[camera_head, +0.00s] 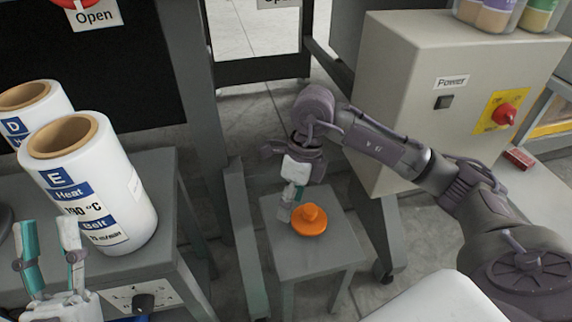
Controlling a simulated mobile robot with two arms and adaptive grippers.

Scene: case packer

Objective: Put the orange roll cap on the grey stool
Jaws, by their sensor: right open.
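The orange roll cap (309,221) rests on the top of the grey stool (332,254), with its knob pointing up. The stool stands low in the middle of the view. My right gripper (291,203) points down over the stool, just to the left of the cap's knob. It is open, and I see no roll cap between its fingers. My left gripper (50,250) is at the lower left, in front of the grey table with the rolls. Its two fingers are spread apart with nothing visible between them.
Two white rolls, marked D (30,100) and E (88,185), stand on a grey table (165,215) at the left. A beige power box (400,110) with a red switch stands at the right. Grey frame posts flank the stool. Bare floor shows behind it.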

